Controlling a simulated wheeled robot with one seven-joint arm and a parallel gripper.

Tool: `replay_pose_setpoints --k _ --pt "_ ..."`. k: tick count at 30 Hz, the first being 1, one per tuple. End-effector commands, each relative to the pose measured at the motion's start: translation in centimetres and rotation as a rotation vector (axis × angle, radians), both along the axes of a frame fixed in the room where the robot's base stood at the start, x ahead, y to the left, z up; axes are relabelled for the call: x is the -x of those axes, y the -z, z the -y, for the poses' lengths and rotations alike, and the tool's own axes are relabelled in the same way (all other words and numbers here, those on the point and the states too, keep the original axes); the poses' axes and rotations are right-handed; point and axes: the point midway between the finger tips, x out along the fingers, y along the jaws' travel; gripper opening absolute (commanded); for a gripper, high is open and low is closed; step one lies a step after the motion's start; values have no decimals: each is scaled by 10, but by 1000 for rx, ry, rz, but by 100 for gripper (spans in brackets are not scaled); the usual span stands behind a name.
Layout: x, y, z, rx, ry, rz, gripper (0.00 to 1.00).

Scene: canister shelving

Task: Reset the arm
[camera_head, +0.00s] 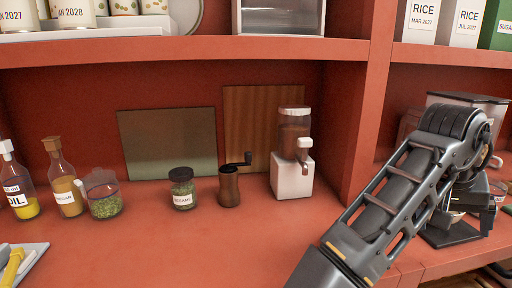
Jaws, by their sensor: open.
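My arm reaches up from the bottom edge to a dark joint at the right, in front of the red shelf unit (350,130). Past that joint, a dark link of mine drops down at the right. I cannot make out my gripper's fingers; they are hidden or out of view. Nothing held by me can be seen.
On the red counter (240,255) stand an oil bottle (22,190), a vinegar bottle (65,185), a glass jug (102,195), a sesame jar (183,190), a grinder (230,185) and a dispenser (292,172). A dark machine (468,98) stands behind my arm. The front middle is clear.

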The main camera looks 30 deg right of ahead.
Motion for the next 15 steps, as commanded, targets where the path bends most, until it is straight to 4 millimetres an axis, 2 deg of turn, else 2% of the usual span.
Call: replay_pose_setpoints --k 3,7,11,15 --pt "7 -7 27 177 -30 -25 94" --pt "8 -21 54 400 -98 -46 94" --pt "2 -34 68 602 -192 -54 94" --pt "-8 -42 70 789 -321 -50 94"
